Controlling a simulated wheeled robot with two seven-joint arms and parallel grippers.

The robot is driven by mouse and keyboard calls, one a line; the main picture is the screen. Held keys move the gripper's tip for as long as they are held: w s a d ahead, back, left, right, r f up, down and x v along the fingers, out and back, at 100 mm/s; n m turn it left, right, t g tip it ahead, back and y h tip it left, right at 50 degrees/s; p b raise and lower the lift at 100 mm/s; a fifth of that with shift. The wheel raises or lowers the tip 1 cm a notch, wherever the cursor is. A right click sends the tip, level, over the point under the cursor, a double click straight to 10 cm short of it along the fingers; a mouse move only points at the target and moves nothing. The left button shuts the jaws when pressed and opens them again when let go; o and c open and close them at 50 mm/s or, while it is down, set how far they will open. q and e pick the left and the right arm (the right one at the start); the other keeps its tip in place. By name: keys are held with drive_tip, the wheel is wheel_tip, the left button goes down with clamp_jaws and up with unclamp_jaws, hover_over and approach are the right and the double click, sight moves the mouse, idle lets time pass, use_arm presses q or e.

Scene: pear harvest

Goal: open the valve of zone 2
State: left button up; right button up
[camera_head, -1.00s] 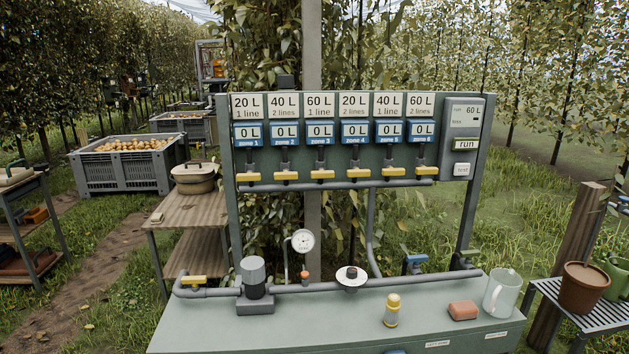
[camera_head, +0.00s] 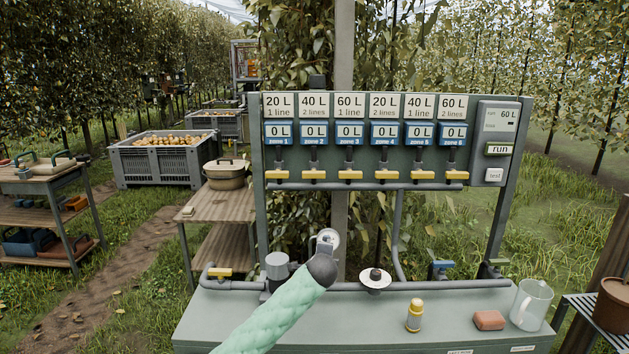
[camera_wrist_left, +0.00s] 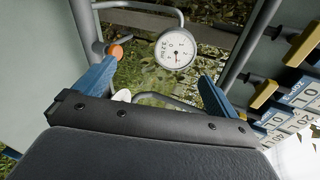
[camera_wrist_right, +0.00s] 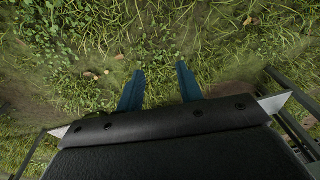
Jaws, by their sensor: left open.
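The zone 2 valve (camera_head: 314,175) has a yellow handle lying crosswise on its pipe, under the blue zone 2 meter (camera_head: 314,132) reading 0 L and a card (camera_head: 314,105) saying 40 L, 2 lines. My left gripper (camera_head: 328,243) is below the row of valves, in front of the pressure gauge, which it partly hides. In the left wrist view its fingers (camera_wrist_left: 157,76) are wide apart and empty, with the gauge (camera_wrist_left: 177,48) beyond them and yellow valve handles (camera_wrist_left: 265,94) to the right. My right gripper (camera_wrist_right: 159,88) is apart and empty over grass, outside the head view.
Similar yellow valves (camera_head: 350,175) stand close on either side along the panel. A grey pipe (camera_head: 440,285) runs above the bench (camera_head: 370,325), which holds a yellow-capped bottle (camera_head: 414,315), a reddish block (camera_head: 489,320) and a clear jug (camera_head: 531,304). A run button (camera_head: 499,149) is at the panel's right.

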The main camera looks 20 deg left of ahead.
use_arm(q)
drive_tip(key=w+a+r+m+t+y, duration=0.1)
drive_tip(key=w+a+r+m+t, duration=0.15)
drive_tip(key=w+r+m, duration=0.6)
drive_tip(key=m+t+y, duration=0.1)
drive_tip(key=m+t, duration=0.1)
drive_tip(key=m, duration=0.6)
approach(314, 176)
drive_tip(key=x, duration=0.4)
drive_tip(key=shift+n, duration=0.25)
drive_tip(key=p+x, duration=0.2)
drive_tip(key=x, duration=0.5)
drive_tip(key=shift+w+a, duration=0.1)
use_arm(e)
wheel_tip(314, 176, down, 8)
drive_tip(key=s+d, duration=0.1)
drive_tip(key=s, duration=0.1)
drive_tip(key=shift+d, duration=0.15)
use_arm(q)
drive_tip(key=c, duration=1)
